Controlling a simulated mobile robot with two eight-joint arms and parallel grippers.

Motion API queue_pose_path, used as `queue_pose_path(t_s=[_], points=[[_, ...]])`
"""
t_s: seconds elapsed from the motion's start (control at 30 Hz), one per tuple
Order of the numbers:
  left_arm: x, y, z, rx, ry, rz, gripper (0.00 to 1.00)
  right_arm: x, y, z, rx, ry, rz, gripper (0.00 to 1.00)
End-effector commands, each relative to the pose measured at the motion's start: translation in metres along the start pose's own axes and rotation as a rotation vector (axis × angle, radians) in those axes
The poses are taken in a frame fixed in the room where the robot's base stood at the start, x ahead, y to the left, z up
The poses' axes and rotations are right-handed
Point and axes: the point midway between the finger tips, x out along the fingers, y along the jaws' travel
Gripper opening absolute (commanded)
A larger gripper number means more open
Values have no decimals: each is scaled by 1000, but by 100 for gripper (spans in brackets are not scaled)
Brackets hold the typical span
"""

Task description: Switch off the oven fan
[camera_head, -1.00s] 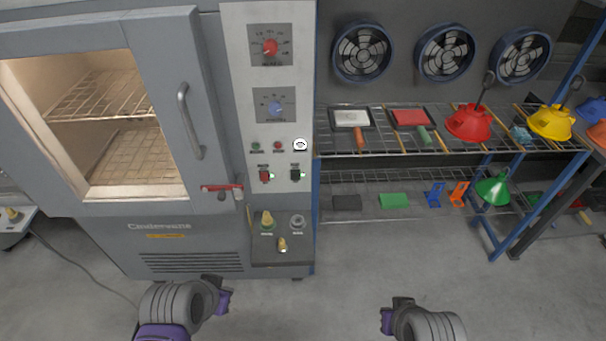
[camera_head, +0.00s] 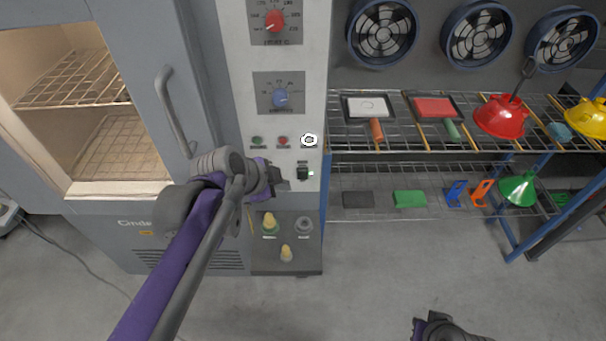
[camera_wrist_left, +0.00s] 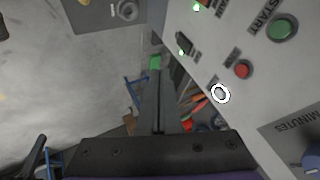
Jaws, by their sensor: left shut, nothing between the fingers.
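The oven's white control panel (camera_head: 254,110) stands right of the oven door. A black rocker switch (camera_head: 304,173) with a lit green lamp sits low on its right side; it also shows in the left wrist view (camera_wrist_left: 184,43). Its label is too small to read. My left gripper (camera_head: 283,181) is shut and empty, just left of this switch, and hides the red switch beside it. In the left wrist view its fingers (camera_wrist_left: 160,105) are together, apart from the switch. My right gripper (camera_head: 428,322) is at the bottom edge; its jaws are unclear.
Above the switches are a green button (camera_head: 257,141), a red button (camera_head: 283,141) and a white ringed round mark (camera_head: 309,140). The floor in front is clear.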

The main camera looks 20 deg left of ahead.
Motion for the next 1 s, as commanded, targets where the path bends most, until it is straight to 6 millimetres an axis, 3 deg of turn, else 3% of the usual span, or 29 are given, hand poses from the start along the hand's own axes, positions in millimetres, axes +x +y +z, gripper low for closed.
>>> queue_pose_path(t_s=[0.27, 0.7, 1.0], points=[[12, 0, 0, 1, 0, 1, 0, 2, 0, 1, 0, -1, 0, 0], [102, 1, 0, 1, 0, 2, 0, 13, 0, 9, 0, -5, 0, 0], [114, -33, -2, -1, -1, 0, 0, 10, 0, 7, 0, -4, 0, 0]])
